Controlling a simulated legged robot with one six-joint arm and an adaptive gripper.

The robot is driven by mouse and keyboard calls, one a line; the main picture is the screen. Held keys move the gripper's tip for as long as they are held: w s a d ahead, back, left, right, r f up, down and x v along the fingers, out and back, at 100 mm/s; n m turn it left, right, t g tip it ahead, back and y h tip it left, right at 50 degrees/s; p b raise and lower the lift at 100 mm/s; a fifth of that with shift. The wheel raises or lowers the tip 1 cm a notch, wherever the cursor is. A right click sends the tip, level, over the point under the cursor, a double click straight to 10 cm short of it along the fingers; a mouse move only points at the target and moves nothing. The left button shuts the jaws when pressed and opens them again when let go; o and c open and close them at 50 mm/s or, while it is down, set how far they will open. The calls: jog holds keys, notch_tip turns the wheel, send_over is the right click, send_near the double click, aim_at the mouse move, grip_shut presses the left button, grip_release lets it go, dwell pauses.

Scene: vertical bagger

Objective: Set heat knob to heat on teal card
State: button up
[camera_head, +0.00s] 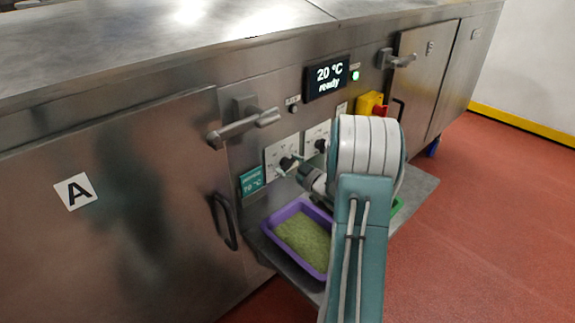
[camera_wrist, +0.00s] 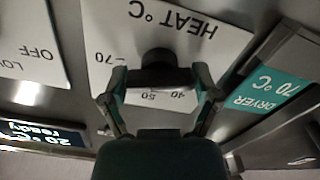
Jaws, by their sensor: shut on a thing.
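The heat knob (camera_wrist: 158,62) is dark and round. It sits on a white plate (camera_wrist: 215,60) marked HEAT °C, upside down in the wrist view, with 40, 50 and 70 readable on its scale. My gripper (camera_wrist: 159,80) has one finger on each side of the knob and is shut on it. Which mark the knob points to is hidden or too dark to tell. The teal card (camera_wrist: 265,92) reads DRYER 70 °C and is right of the plate. In the head view the card (camera_head: 253,182) is left of and below the knob (camera_head: 286,163).
A display (camera_head: 327,76) reads 20 °C ready, with a green light (camera_head: 355,76) beside it. A second dial plate (camera_wrist: 32,45) shows OFF. A lever handle (camera_head: 243,122) projects left of the dials. A purple tray (camera_head: 267,229) of green material is below.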

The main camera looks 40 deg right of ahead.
jog(key=shift+s+f+m, duration=0.1)
jog(key=shift+f+m, duration=0.25)
jog(key=shift+m, duration=0.45)
jog(key=o, duration=0.8)
jog(key=shift+o, duration=0.8)
jog(key=shift+d, duration=0.1)
jog(key=shift+r, duration=0.15)
jog(key=s+d, duration=0.1)
jog(key=s, duration=1)
jog(key=shift+s, duration=0.4)
